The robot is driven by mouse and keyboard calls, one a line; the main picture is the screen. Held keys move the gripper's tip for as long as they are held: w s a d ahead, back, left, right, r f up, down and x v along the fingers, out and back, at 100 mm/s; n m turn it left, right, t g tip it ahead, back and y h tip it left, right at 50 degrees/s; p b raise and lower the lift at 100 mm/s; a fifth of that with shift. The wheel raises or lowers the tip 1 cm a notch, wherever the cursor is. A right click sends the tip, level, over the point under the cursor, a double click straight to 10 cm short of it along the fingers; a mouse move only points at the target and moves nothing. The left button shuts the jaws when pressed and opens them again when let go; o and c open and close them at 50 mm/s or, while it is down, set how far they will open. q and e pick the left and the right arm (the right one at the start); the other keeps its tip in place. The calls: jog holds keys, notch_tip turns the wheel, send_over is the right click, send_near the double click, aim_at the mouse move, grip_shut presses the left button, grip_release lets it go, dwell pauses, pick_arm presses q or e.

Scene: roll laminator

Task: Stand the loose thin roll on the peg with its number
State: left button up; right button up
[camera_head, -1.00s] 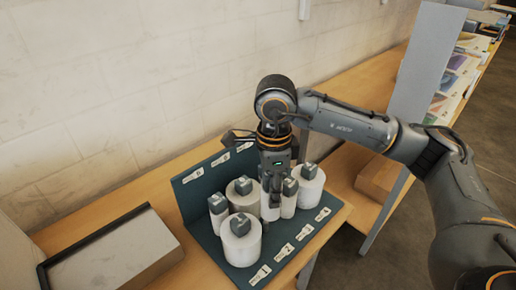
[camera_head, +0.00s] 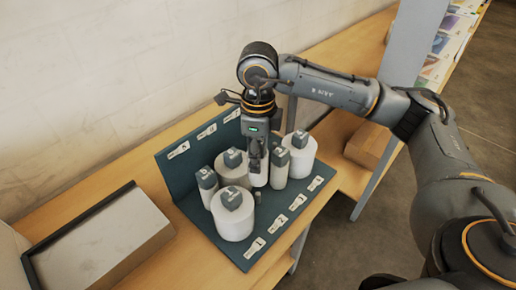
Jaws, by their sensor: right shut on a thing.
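My right gripper (camera_head: 256,162) points down over the dark green rack (camera_head: 205,235) and is shut on a thin white roll (camera_head: 259,179), whose upper part it hides. I cannot tell whether the roll's lower end touches the rack. A short bare grey peg (camera_head: 258,198) stands just in front of that roll. Around it stand a thick roll (camera_head: 234,222) at the front left, a thin roll (camera_head: 206,190) at the left, another thick roll (camera_head: 231,174) behind, and a thin roll (camera_head: 280,170) and a thick roll (camera_head: 302,154) at the right. My left gripper is out of view.
Number labels run along the rack's front edge (camera_head: 254,248) and back panel (camera_head: 178,150). The standing rolls crowd closely around my right gripper. A pale box-like tray (camera_head: 100,245) lies at the left on the wooden table (camera_head: 120,200). A wall stands behind.

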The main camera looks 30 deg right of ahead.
notch_tip(320, 180, down, 2)
jog(key=shift+s+f+b, duration=0.1)
jog(key=shift+b, duration=0.3)
notch_tip(320, 180, down, 3)
jog(key=shift+f+b, duration=0.2)
jog(key=shift+b, duration=0.8)
jog(key=shift+f+b, duration=0.8)
jog(key=shift+b, duration=0.3)
jog(key=shift+f, duration=0.2)
jog(key=shift+f+b, duration=1.35)
jog(key=shift+b, duration=0.3)
